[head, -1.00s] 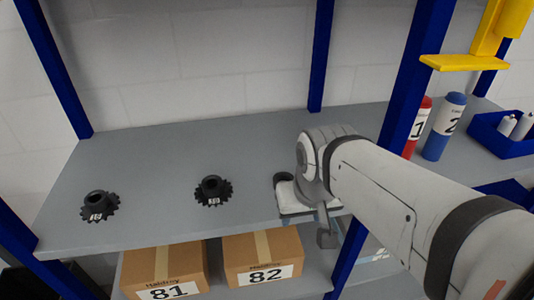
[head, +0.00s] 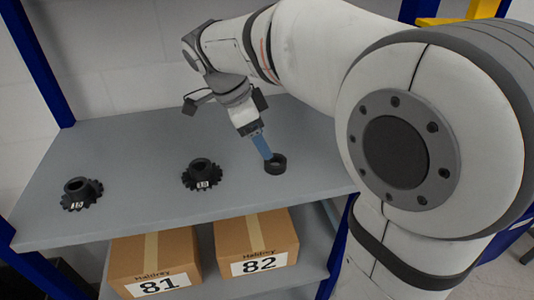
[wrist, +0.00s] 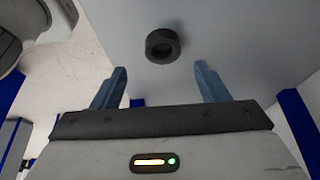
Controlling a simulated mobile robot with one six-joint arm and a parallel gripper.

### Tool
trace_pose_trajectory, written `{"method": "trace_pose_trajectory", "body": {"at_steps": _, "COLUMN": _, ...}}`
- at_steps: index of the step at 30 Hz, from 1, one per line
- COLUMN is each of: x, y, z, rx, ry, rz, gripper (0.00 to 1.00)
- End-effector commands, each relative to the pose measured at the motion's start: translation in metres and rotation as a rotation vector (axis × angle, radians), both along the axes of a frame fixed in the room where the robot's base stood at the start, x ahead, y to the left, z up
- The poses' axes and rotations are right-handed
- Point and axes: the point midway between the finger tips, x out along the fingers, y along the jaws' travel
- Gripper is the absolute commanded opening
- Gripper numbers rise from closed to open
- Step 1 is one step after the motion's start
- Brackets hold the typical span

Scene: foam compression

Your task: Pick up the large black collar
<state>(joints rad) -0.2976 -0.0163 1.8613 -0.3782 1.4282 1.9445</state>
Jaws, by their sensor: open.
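The large black collar (head: 275,164) is a short dark ring lying on the grey shelf at the right of the gears in the head view. In the wrist view the collar (wrist: 162,46) lies beyond the fingertips, roughly centred between them, with its hole visible. My gripper (head: 266,155) has blue fingers and points down at a tilt, its tips close to the collar in the head view. In the wrist view my gripper (wrist: 160,70) is open and empty, its two fingers wide apart. I cannot tell the exact gap between the tips and the collar.
Two black gears, one in the middle (head: 202,174) and one at the left (head: 81,193), stand on the grey shelf (head: 135,150). Boxes 81 (head: 155,263) and 82 (head: 257,246) sit below. Blue posts (head: 38,60) frame the shelf. The shelf between the gears is clear.

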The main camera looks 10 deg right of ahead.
Motion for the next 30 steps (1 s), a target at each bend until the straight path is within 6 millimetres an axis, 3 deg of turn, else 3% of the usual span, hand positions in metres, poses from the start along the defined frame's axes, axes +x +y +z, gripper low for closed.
{"method": "trace_pose_trajectory", "body": {"at_steps": 18, "x": 0.004, "y": -0.032, "z": -0.066, "rx": -0.001, "ry": 0.001, "rz": -0.006, "gripper": 0.68}}
{"method": "trace_pose_trajectory", "body": {"at_steps": 26, "x": 0.004, "y": -0.032, "z": -0.068, "rx": 0.0, "ry": -0.001, "rz": -0.005, "gripper": 0.67}}
{"method": "trace_pose_trajectory", "body": {"at_steps": 30, "x": 0.004, "y": -0.032, "z": -0.068, "rx": 0.0, "ry": -0.002, "rz": -0.005, "gripper": 0.56}}
